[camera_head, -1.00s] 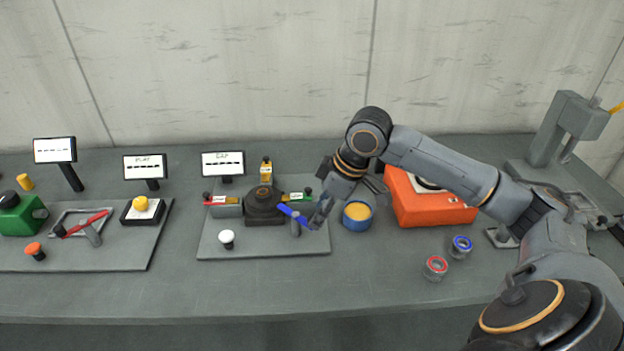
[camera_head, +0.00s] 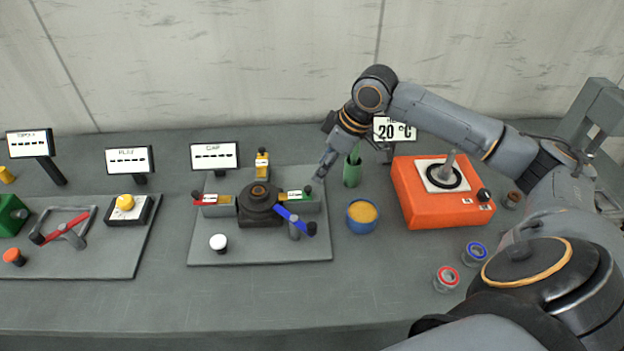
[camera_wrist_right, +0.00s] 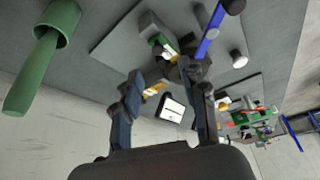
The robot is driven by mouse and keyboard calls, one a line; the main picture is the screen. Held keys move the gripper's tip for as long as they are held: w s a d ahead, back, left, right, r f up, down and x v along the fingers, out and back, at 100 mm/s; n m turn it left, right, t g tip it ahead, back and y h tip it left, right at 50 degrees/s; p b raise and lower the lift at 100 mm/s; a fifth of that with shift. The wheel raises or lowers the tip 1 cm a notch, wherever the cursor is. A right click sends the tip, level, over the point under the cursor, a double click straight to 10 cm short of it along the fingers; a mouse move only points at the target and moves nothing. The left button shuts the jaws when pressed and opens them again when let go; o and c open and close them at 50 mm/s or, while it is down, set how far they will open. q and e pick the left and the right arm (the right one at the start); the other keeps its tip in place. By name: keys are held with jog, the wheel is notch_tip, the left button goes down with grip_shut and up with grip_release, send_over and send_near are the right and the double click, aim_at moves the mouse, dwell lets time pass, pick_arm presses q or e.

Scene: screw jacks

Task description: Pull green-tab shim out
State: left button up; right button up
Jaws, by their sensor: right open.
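The green-tab shim (camera_head: 296,195) sits at the right side of the black screw jack (camera_head: 259,203) on the middle panel, with a dark knob at its outer end. A green piece by the jack also shows in the right wrist view (camera_wrist_right: 157,41). My right gripper (camera_head: 320,175) is just above and right of the shim in the head view, near its knob; whether they touch cannot be told. In the right wrist view its two fingers (camera_wrist_right: 168,84) stand apart with nothing gripped between them. My left gripper is out of view.
A blue lever (camera_head: 290,216) crosses in front of the shim. Red-tab (camera_head: 209,199) and yellow-tab (camera_head: 262,163) pieces flank the jack. A blue cup (camera_head: 362,217), green holder (camera_head: 352,171) and orange box (camera_head: 437,191) stand right.

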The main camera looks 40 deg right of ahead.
aim_at(309, 188)
jog(key=x, duration=0.3)
jog(key=p+x, duration=0.1)
jog(key=x, duration=0.2)
jog(key=shift+w+d+f, duration=0.15)
jog(key=shift+w+f, duration=0.1)
jog(key=shift+f, duration=0.05)
jog(key=shift+w+f, duration=0.15)
jog(key=shift+f, duration=0.45)
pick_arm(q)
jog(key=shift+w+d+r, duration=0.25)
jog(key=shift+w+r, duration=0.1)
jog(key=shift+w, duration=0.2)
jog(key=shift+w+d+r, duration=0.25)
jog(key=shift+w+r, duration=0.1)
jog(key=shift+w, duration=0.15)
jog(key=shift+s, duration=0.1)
pick_arm(e)
jog(key=shift+c, duration=0.7)
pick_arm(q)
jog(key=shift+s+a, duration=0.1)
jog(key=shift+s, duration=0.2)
pick_arm(e)
grip_shut()
